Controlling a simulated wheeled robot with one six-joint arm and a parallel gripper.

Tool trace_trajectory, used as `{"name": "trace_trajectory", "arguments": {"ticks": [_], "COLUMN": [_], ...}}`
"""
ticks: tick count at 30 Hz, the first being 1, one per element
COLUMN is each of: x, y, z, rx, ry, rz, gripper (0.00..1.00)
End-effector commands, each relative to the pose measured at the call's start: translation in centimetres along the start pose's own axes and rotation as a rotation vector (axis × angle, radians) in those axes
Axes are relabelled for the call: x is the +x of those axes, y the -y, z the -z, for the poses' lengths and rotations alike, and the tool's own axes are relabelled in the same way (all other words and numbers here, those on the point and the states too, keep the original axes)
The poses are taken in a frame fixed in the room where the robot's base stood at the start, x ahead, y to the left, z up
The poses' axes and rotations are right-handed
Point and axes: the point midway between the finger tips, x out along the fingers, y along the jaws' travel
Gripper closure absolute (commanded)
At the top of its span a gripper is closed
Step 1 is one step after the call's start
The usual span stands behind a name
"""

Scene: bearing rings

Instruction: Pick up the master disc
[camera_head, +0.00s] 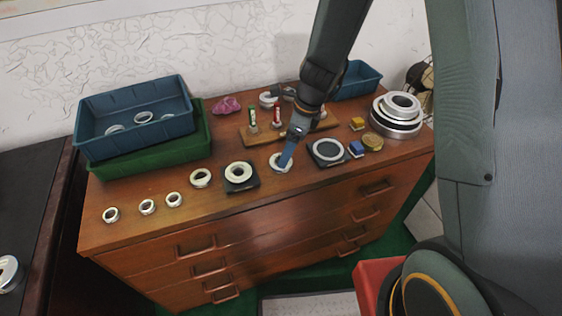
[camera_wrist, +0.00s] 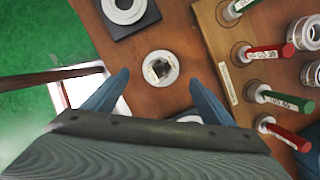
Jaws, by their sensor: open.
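A small silvery disc with a dark centre hole (camera_wrist: 160,68) lies flat on the brown cabinet top; no label shows, so I cannot confirm it is the master disc. In the wrist view it lies between and just beyond the tips of my gripper (camera_wrist: 159,82). The blue fingers are spread, with nothing held. In the head view my gripper (camera_head: 284,163) points down over this disc (camera_head: 275,168) and partly hides it. I cannot tell the exact height gap. Another pale round piece (camera_wrist: 188,119) is partly hidden behind my gripper's palm.
A ring on a black square pad (camera_head: 240,176) lies to the left, another black pad (camera_head: 315,160) to the right. A wooden rack (camera_head: 247,138) with red- and green-handled plugs stands close behind. Stacked bins (camera_head: 140,105) and large metal rings (camera_head: 397,115) stand at the ends.

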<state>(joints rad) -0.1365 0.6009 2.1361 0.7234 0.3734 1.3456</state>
Motion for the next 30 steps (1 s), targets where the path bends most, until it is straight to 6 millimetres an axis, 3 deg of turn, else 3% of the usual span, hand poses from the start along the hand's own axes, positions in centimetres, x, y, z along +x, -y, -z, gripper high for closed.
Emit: {"name": "trace_trajectory", "arguments": {"ticks": [12,23,30], "x": [4.5,5.2,5.2], "y": [0.1,0.2,0.2], "z": [-0.1,-0.1,-0.1], "rx": [-0.001,-0.003,-0.003], "ry": [-0.001,0.000,0.000], "rz": [-0.002,0.001,0.000], "gripper": [0.23,0.23,0.63]}}
